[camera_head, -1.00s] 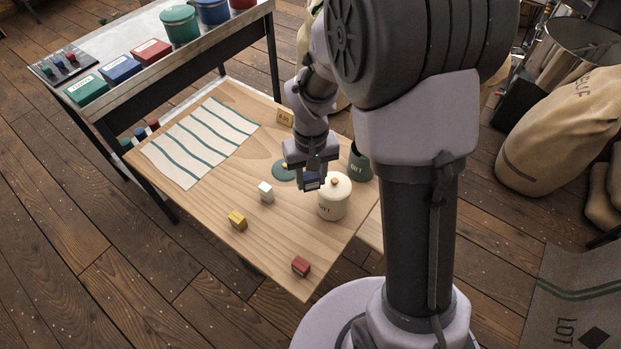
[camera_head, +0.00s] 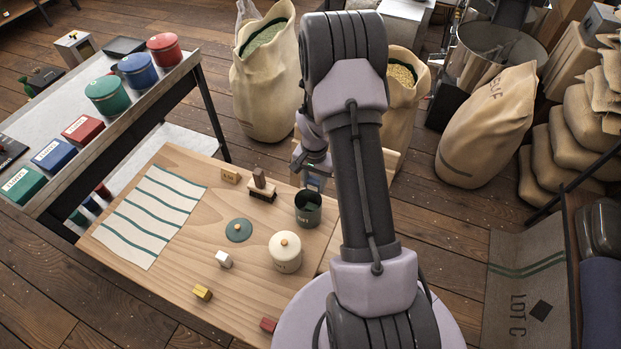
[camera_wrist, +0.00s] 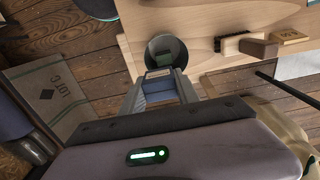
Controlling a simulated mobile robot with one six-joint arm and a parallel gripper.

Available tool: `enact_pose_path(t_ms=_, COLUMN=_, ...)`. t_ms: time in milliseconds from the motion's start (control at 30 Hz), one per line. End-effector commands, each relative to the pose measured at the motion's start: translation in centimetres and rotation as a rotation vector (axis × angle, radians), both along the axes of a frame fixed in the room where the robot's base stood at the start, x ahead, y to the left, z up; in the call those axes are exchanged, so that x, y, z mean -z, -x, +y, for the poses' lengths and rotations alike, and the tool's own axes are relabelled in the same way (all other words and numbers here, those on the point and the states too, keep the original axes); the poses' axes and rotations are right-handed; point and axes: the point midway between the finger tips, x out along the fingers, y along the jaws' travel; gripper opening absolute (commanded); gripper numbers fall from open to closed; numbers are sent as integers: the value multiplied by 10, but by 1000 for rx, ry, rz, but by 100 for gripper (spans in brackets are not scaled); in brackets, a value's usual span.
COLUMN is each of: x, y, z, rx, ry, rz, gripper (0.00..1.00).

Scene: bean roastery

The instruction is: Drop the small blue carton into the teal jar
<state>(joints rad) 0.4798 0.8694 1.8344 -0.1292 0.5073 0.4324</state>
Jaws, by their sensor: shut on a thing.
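The teal jar (camera_head: 308,212) stands without a lid near the table's right edge, and its round mouth (camera_wrist: 165,48) shows just beyond my fingertips in the wrist view. My gripper (camera_head: 314,184) is shut on the small blue carton (camera_wrist: 158,85) and holds it above the table, close to the jar. In the head view my arm partly hides the gripper, and the jar overlaps it from below. The carton looks clear of the jar's mouth, but its exact height over the rim I cannot tell. A teal lid (camera_head: 238,230) lies flat on the table.
A lidded cream jar (camera_head: 285,252) stands in front of the teal jar. White (camera_head: 224,259), yellow (camera_head: 202,292) and red (camera_head: 268,325) cartons lie nearer the front. A striped cloth (camera_head: 150,217) covers the left side.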

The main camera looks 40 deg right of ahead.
Motion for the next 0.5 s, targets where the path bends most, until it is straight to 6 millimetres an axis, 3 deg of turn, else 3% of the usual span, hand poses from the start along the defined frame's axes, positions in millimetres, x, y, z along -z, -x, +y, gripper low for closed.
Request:
enact_pose_path(t_ms=100, x=21, y=0, z=0, rx=-1, ry=0, rz=0, gripper=0)
enact_pose_path(t_ms=367, x=23, y=0, z=0, rx=-1, ry=0, rz=0, gripper=0)
enact_pose_path(t_ms=400, x=23, y=0, z=0, rx=-1, ry=0, rz=0, gripper=41)
enact_pose_path(t_ms=500, x=23, y=0, z=0, rx=-2, ry=0, rz=0, gripper=61)
